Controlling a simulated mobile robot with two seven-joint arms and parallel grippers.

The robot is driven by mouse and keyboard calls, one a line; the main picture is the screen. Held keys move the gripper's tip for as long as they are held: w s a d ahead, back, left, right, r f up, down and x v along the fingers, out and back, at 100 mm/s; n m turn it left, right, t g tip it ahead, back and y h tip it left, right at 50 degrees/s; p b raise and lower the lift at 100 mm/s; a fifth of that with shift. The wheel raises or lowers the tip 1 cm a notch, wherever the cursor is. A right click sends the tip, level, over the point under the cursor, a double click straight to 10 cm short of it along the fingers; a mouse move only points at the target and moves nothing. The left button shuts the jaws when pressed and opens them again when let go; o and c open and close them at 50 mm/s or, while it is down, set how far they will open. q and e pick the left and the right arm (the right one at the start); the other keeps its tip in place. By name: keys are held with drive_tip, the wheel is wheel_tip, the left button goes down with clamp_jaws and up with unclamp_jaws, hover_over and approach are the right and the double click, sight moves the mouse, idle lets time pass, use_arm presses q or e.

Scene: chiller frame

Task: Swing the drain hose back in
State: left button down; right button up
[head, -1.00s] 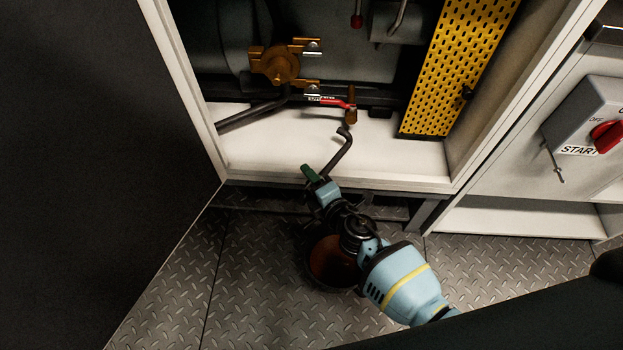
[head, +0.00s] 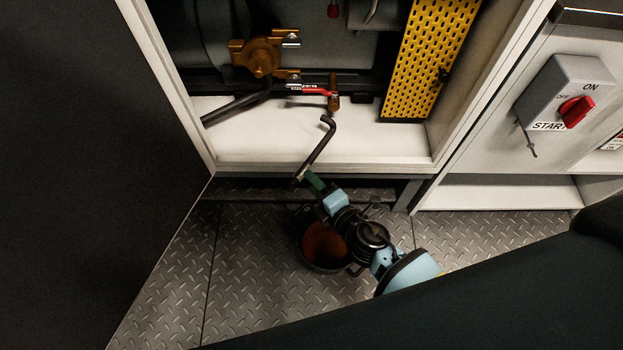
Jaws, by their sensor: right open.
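The drain hose (head: 318,144) is a thin dark tube with a hooked upper end, in the middle of the head view. It slants down and left from the cabinet floor out over the front sill. My right gripper (head: 314,184) is open, close beside the right of the hose's lower end. One dark green finger shows clearly; the other is hard to make out. Whether a finger touches the hose I cannot tell. A round pan with brown inside (head: 322,243) stands on the floor below, partly covered by my right arm. My left gripper is not in view.
Inside the cabinet are a red-handled valve (head: 312,91), a brass fitting (head: 262,58) and a yellow perforated panel (head: 425,60). The white cabinet floor (head: 370,145) is mostly clear. A dark door or panel (head: 80,180) fills the left; a switch box (head: 565,92) is at right.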

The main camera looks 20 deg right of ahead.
drive_tip(key=shift+d+f+m, duration=0.1)
drive_tip(key=shift+d+m, duration=0.1)
drive_tip(key=shift+m, duration=0.1)
drive_tip(key=c, duration=0.4)
drive_tip(key=d+m+h, duration=0.1)
drive_tip(key=d+m, duration=0.1)
drive_tip(key=m, duration=0.2)
drive_tip(key=d+f+m, duration=0.1)
drive_tip(key=d+m, duration=0.1)
drive_tip(key=m, duration=0.3)
drive_tip(key=d+f+m+g+h, duration=0.1)
drive_tip(key=d+m, duration=0.1)
drive_tip(key=m, duration=0.2)
drive_tip(key=shift+s+d+m+h, duration=0.3)
drive_tip(key=shift+s+d+m, duration=0.05)
drive_tip(key=shift+s+m, duration=0.05)
clamp_jaws()
drive_tip(key=s+d+f+m+g+y, duration=0.2)
drive_tip(key=s+d+m+g, duration=0.15)
drive_tip(key=m, duration=1.75)
drive_tip(key=s+r+m+t+y, duration=0.1)
drive_tip(key=s+r+m+y, duration=0.2)
drive_tip(key=m, duration=1.2)
wheel_tip(320, 180, up, 4)
drive_tip(key=a+y, duration=0.1)
drive_tip(key=y, duration=0.1)
drive_tip(key=shift+r+y, duration=0.25)
drive_tip(key=shift+y, duration=0.05)
